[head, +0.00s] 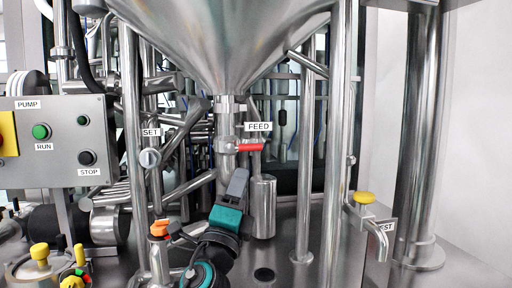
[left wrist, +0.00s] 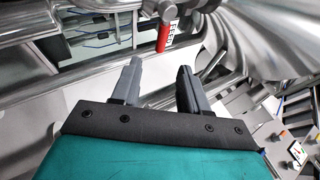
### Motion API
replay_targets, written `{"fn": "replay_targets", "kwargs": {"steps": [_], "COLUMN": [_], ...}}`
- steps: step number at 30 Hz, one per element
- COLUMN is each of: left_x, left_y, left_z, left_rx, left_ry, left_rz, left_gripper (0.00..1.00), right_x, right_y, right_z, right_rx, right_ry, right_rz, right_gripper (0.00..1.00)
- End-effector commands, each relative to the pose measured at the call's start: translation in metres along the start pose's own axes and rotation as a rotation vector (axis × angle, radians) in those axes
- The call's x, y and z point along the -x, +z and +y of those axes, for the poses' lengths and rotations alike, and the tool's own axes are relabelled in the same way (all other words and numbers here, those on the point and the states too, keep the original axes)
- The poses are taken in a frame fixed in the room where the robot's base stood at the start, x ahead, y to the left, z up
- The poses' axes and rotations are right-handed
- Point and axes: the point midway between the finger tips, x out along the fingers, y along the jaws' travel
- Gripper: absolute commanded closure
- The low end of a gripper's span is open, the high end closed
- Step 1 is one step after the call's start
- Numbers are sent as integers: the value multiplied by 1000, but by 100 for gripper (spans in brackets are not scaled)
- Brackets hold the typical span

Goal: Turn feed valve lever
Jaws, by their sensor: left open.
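The feed valve lever (head: 250,147) is a red handle on the steel pipe under the funnel, below the FEED label (head: 258,126). It points right, roughly level, in the head view. In the left wrist view the red lever (left wrist: 163,38) shows beyond the fingertips, near the middle of the gap. My left gripper (head: 240,175), teal with grey fingers, is just below the lever in the head view and apart from it. In the left wrist view its two fingers (left wrist: 160,67) are spread, with nothing between them. My right gripper is not in view.
A steel cylinder (head: 263,207) stands right of my left gripper. Vertical pipes (head: 308,150) flank the valve, and the funnel (head: 220,40) hangs above. A pump control box (head: 60,140) is at left. A yellow-knobbed tap (head: 364,197) is at right.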

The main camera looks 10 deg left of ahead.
Motion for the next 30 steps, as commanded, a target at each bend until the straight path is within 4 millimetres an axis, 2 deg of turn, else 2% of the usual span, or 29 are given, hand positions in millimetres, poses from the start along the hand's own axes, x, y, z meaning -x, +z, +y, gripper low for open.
{"fn": "replay_targets", "kwargs": {"steps": [8,18,24,30], "left_x": [-46,-103,-120,-125], "left_y": [0,0,0,0], "left_z": [-2,-1,0,0], "left_rx": [1,3,3,2], "left_ry": [-2,-1,0,0], "left_rz": [-1,0,-1,0], "left_gripper": [56,56,56,56], "right_x": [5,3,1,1], "right_y": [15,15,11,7], "right_z": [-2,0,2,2], "right_rx": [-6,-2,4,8], "right_ry": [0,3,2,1], "right_rz": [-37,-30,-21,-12], "right_gripper": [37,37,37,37]}}
